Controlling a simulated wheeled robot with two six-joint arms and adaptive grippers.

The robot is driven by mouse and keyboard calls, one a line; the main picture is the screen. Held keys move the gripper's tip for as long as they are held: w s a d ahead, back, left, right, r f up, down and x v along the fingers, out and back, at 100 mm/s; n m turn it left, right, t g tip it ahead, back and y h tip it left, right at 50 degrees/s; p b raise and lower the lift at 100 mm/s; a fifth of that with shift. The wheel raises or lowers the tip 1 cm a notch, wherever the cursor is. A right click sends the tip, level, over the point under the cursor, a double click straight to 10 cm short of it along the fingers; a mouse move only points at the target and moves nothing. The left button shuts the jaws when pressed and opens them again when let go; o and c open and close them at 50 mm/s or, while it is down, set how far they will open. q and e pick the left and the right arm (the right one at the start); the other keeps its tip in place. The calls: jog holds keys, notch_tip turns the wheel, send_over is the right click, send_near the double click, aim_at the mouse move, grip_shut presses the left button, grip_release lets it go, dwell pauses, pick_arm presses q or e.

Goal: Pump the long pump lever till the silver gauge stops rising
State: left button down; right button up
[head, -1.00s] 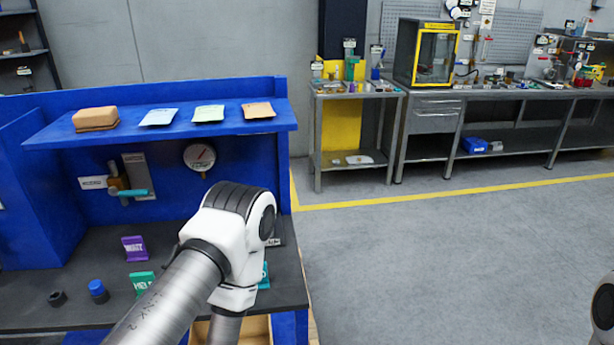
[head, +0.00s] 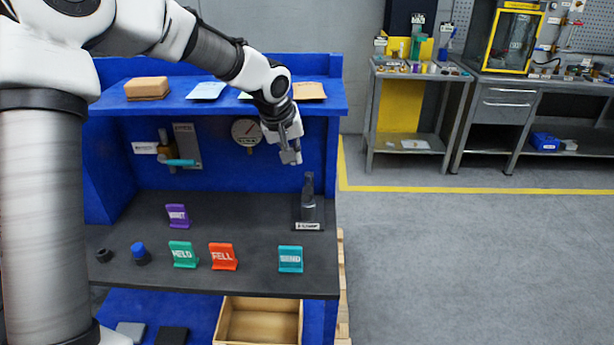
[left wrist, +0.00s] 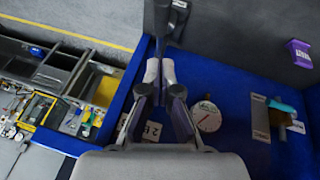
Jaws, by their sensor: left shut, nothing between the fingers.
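A dark upright handle (head: 309,186), which looks like the pump lever, stands on a labelled black base at the right end of the bench. It also shows in the left wrist view (left wrist: 160,18), beyond the fingertips. The round silver-rimmed gauge (head: 245,131) is on the blue back panel under the shelf. Its face shows in the left wrist view (left wrist: 207,118), but its reading is too small to tell. My left gripper (head: 291,157) is shut and empty, above and slightly left of the handle, apart from it. My right gripper is not in view.
A blue shelf (head: 118,106) with a brown block and flat packets is above the bench. A turquoise-handled valve (head: 180,162) is left of the gauge. Colored signs, including a teal one (head: 290,259), stand on the dark bench top. The floor to the right is clear.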

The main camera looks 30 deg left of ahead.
pick_arm(q)
jog(key=p, duration=0.3)
send_near(306, 187)
jog(key=x, duration=0.5)
jog(key=shift+d+f, duration=0.15)
jog(key=shift+f, duration=0.3)
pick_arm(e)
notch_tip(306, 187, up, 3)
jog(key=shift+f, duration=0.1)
